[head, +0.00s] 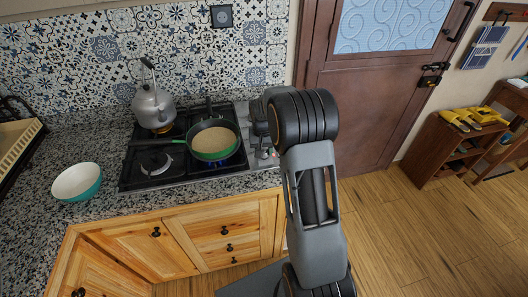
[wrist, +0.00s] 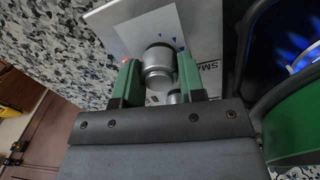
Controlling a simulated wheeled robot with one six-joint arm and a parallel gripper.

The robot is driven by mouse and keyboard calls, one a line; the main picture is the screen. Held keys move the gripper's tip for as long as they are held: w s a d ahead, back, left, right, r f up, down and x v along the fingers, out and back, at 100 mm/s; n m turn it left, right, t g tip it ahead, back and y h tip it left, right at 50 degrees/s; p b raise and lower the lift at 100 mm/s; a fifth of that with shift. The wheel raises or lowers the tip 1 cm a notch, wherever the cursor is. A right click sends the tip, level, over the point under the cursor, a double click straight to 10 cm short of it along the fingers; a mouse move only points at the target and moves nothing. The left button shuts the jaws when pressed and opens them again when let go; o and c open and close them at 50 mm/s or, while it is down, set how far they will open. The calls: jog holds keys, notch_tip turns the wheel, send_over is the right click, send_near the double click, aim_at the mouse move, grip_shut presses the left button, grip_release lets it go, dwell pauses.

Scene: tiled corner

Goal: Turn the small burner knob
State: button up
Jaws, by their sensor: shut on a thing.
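The stove's control panel (wrist: 115,30) has a silver round knob (wrist: 158,58). In the wrist view this knob sits between the two green fingers of my gripper (wrist: 158,78), which are shut on it. Part of a second silver knob (wrist: 174,97) shows just below, mostly hidden by my gripper. In the head view my gripper is at the right end of the stove (head: 180,184), where my arm hides most of the panel. I cannot tell from the markings which burner the held knob serves.
A green pan (head: 214,156) sits over a lit burner close to my gripper; blue flame (wrist: 298,38) shows in the wrist view. A kettle (head: 153,106) stands at the back left. A bowl (head: 77,182) is on the counter.

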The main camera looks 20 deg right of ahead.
jog(key=n, duration=0.4)
jog(key=shift+n+b, duration=0.3)
jog(key=shift+b, duration=0.05)
jog(key=shift+n, duration=2.2)
jog(key=o, duration=0.9)
jog(key=shift+o, duration=0.2)
jog(key=shift+r, duration=0.15)
notch_tip(320, 180, up, 14)
jog(key=b, duration=0.1)
jog(key=shift+a+f, duration=0.25)
